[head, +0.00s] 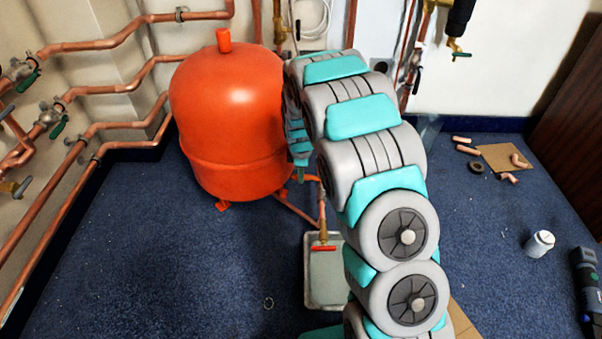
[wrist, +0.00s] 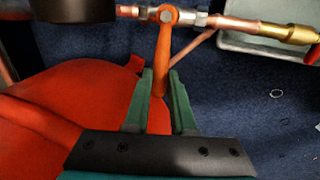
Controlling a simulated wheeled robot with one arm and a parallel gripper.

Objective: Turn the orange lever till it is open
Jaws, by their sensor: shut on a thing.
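The orange lever (wrist: 167,45) shows in the wrist view, pivoted on a valve fitted in a copper pipe (wrist: 240,24). It stands roughly across the pipe, with its free end pointing down the picture. My gripper (wrist: 161,85) is shut on the lever's lower part, one green finger on each side.
A large red tank (head: 235,125) stands close beside the gripper and also fills the wrist view's lower left (wrist: 60,120). A grey tray (head: 325,275) lies below a red-handled valve (head: 323,248). Copper pipes (head: 100,90) line the left wall. Blue carpet is clear at front left.

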